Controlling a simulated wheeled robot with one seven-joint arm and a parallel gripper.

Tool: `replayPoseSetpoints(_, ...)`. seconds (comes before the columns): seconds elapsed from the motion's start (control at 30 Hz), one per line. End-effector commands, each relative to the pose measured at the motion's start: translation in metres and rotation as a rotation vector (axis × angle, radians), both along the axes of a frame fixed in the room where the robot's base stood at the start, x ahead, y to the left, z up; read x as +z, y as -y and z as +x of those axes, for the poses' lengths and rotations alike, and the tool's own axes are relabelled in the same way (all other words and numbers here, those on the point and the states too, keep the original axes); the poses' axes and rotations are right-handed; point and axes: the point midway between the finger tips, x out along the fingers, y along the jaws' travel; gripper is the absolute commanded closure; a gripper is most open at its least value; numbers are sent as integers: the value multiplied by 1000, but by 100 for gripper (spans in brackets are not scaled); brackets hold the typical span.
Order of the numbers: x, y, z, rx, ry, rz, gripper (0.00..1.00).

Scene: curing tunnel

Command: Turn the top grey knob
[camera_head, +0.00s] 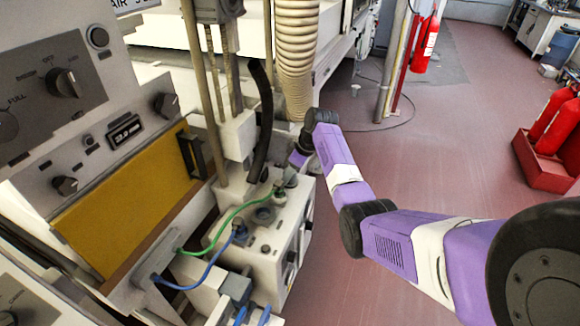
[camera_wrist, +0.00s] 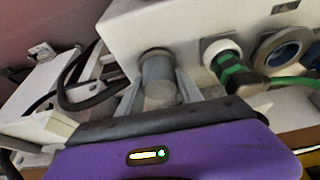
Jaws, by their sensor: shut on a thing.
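The grey knob (camera_wrist: 158,70) is a short round cylinder on the face of a white box (camera_wrist: 190,22) in the wrist view. My gripper (camera_wrist: 160,92) has one finger on each side of the knob and is shut on it. The purple and dark gripper body fills the bottom of the wrist view. In the head view my gripper (camera_head: 288,177) is at the upper end of the white box (camera_head: 262,268). The knob cannot be made out there, and the arm reaches in from the right.
A green cable plug (camera_wrist: 232,70) and a blue-ringed socket (camera_wrist: 285,50) sit right of the knob. Dark hoses (camera_wrist: 85,85) run at left. In the head view, a beige corrugated hose (camera_head: 296,60) hangs behind my wrist. Red extinguishers (camera_head: 555,125) stand at right; open floor lies between.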

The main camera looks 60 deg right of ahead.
Motion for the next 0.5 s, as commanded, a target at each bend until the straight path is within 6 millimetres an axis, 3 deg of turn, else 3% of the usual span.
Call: replayPoseSetpoints(0.5, 3, -1, 0, -489, -1, 0, 98)
